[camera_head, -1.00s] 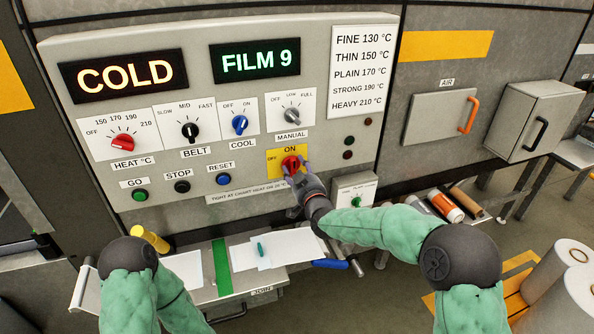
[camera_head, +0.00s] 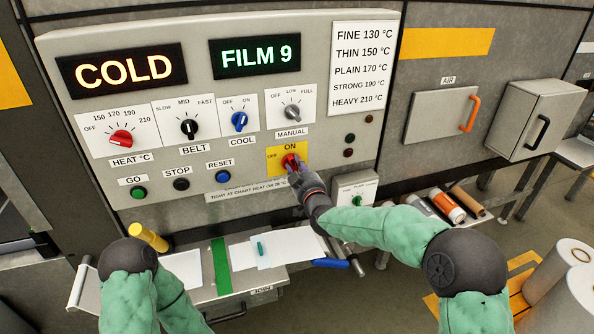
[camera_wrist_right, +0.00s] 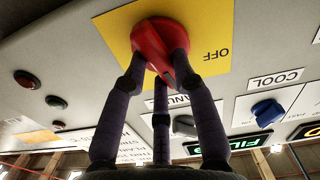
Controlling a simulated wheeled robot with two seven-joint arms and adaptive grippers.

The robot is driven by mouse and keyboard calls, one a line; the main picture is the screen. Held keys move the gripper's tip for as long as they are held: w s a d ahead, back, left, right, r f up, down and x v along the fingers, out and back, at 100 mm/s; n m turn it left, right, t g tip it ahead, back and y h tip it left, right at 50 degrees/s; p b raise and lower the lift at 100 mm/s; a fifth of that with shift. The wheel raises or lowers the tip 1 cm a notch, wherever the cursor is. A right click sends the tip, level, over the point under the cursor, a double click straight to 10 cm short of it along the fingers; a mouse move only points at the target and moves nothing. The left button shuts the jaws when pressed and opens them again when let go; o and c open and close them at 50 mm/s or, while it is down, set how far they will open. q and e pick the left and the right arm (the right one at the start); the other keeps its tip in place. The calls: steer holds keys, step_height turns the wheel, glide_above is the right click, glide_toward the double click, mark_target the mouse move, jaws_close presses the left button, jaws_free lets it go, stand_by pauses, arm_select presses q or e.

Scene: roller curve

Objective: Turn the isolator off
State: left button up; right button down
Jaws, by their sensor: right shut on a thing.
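The isolator is a red rotary knob (camera_head: 291,160) on a yellow plate (camera_head: 274,168) at the lower right of the grey control panel, with ON above and OFF to the left. My right gripper (camera_head: 296,166) reaches up to it from the lower right and is shut on the knob. In the right wrist view the dark fingers (camera_wrist_right: 163,85) close around the red knob (camera_wrist_right: 155,40), with the upside-down OFF label to its right. The knob's exact pointing is partly hidden by the fingers.
Heat (camera_head: 121,139), belt (camera_head: 190,128), cool (camera_head: 239,121) and manual (camera_head: 292,112) knobs sit above the isolator. Go (camera_head: 139,193), stop and reset buttons lie left. A small box with a green knob (camera_head: 357,200) stands to the lower right. Papers (camera_head: 290,247) lie on the shelf below.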

steer(key=n+b, duration=0.1)
steer(key=n, duration=0.2)
steer(key=shift+a+n, duration=0.15)
steer(key=shift+n, duration=0.15)
steer(key=n, duration=0.4)
steer(key=shift+s+a+n, duration=0.15)
steer(key=shift+n, duration=0.15)
steer(key=n, duration=0.3)
steer(key=shift+a+f, duration=0.1)
steer(key=shift+a+f+n+p, duration=0.15)
steer(key=shift+n+p, duration=0.2)
steer(key=shift+n, duration=1.55)
steer(key=c, duration=1)
jaws_free()
steer(key=shift+s, duration=0.15)
steer(key=shift+s+d, duration=0.2)
steer(key=v, duration=1.1)
steer(key=shift+s, duration=0.15)
